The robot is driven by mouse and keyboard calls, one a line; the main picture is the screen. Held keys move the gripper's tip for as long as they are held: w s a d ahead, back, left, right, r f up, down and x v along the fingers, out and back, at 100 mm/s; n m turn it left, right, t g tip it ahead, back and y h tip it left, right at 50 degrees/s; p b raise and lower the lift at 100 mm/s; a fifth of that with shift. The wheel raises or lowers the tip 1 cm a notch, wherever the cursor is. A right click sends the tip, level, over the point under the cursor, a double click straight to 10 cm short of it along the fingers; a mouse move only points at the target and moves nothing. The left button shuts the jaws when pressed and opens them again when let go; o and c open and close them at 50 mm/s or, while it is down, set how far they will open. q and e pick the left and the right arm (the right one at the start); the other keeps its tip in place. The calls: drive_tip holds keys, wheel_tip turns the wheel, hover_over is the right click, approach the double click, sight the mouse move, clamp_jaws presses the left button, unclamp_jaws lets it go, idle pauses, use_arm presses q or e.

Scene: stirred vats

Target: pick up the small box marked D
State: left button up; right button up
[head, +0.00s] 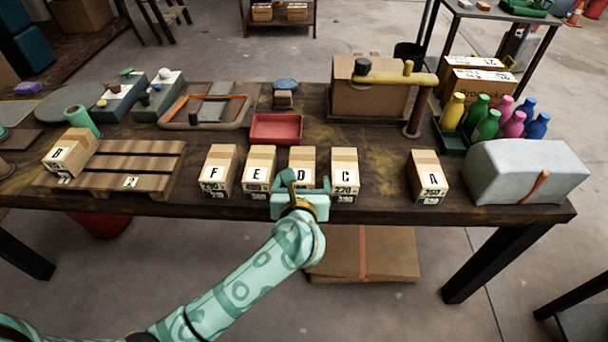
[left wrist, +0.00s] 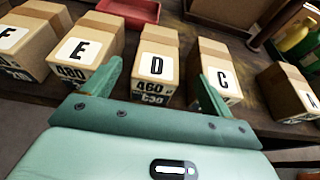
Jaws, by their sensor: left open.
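The small cardboard box marked D (head: 302,155) stands in a row near the table's front edge, between box E (head: 260,163) and box C (head: 344,166). My left gripper (head: 304,180) is open at the near side of box D and hides its lower front in the head view. In the left wrist view box D (left wrist: 157,64) shows between the two fingers of the gripper (left wrist: 158,78). One finger overlaps the E side and the other the C side. I cannot tell whether the fingers reach beside the box. My right gripper is not in view.
Box F (head: 218,166) stands left of E, box A (head: 427,174) further right. Box B (head: 68,152) sits on a wooden pallet (head: 140,160). A red tray (head: 276,129) lies behind the row. A grey rounded case (head: 520,170) is at the right end. The table between C and A is clear.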

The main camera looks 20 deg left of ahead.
sight(301, 169)
use_arm(q)
drive_tip(key=shift+x, duration=0.9)
drive_tip(key=b+x, duration=0.2)
drive_tip(key=x, duration=0.2)
drive_tip(key=shift+w+a+f+b, duration=0.25)
drive_tip(key=shift+w+a+b, duration=0.05)
drive_tip(key=shift+w, duration=0.25)
drive_tip(key=shift+r, duration=0.2)
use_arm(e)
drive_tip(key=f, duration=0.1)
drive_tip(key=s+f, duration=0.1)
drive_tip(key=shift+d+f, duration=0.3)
use_arm(q)
drive_tip(key=c, duration=1.4)
